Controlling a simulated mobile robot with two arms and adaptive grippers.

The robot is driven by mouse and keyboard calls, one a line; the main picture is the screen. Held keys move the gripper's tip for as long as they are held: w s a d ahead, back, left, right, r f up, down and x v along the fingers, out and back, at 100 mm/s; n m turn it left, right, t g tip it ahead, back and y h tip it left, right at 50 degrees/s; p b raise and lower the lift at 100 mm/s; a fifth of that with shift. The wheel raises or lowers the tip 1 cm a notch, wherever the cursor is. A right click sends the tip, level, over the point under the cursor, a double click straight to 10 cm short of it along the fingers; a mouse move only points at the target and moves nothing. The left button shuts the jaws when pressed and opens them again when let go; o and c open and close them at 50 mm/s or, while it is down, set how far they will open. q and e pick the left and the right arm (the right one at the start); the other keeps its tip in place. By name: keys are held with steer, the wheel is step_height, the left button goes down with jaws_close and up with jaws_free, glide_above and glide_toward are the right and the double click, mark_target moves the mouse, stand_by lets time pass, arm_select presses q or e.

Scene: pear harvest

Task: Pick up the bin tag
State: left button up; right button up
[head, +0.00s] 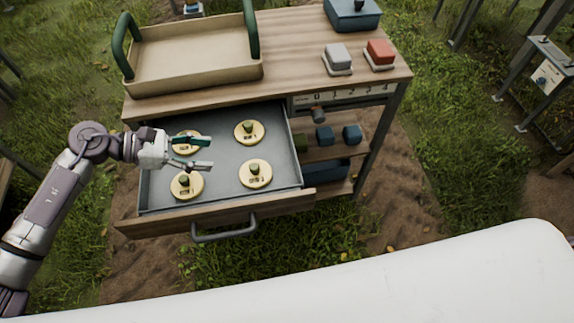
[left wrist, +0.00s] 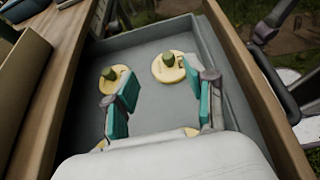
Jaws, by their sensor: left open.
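Several round, pale yellow bin tags with green knobs lie in an open grey drawer (head: 220,195). In the head view they are a back-left tag (head: 181,150), a back-right tag (head: 250,139), a front-right tag (head: 262,176) and a front-left tag (head: 187,192). My left gripper (head: 209,153) is open and empty over the drawer's left part, its fingers partly hiding the back-left tag. In the left wrist view, the open gripper (left wrist: 162,85) has two whole tags ahead, one left (left wrist: 108,87) and one right (left wrist: 168,75). Yellow edges show low beside the fingers, mostly hidden.
A wooden bench (head: 300,75) carries a beige tray (head: 190,55) with green handles, a grey block (head: 337,57), a red block (head: 379,52) and a blue box (head: 352,14). The drawer's front handle (head: 225,236) sticks out over grass. Small blocks sit on the shelf at right.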

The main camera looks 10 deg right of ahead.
mark_target(253, 166)
arm_select(q)
steer(key=x, duration=0.1)
steer(key=p+x, duration=0.1)
steer(key=x, duration=0.1)
steer(key=f+x, duration=0.1)
steer(key=x, duration=0.1)
steer(key=shift+s+a+f, duration=0.1)
steer(key=shift+s+a, duration=0.05)
steer(key=shift+s, duration=0.05)
steer(key=p+x, duration=0.1)
steer(key=x, duration=0.2)
steer(key=shift+s+f, duration=0.1)
steer(key=shift+f, duration=0.1)
steer(key=p+x, duration=0.1)
steer(key=x, duration=0.3)
steer(key=shift+s+a+f, duration=0.15)
steer(key=shift+f, duration=0.05)
steer(key=shift+d+f, duration=0.2)
steer(key=shift+d, duration=0.1)
steer(key=shift+d+f, duration=0.1)
steer(key=shift+c, duration=1.1)
steer(key=c, duration=0.8)
jaws_close()
arm_select(e)
steer(key=r, duration=0.1)
steer(key=a+r, duration=0.1)
steer(key=r, duration=0.1)
steer(key=shift+w+a+r, duration=0.1)
steer(key=shift+a+r, duration=0.1)
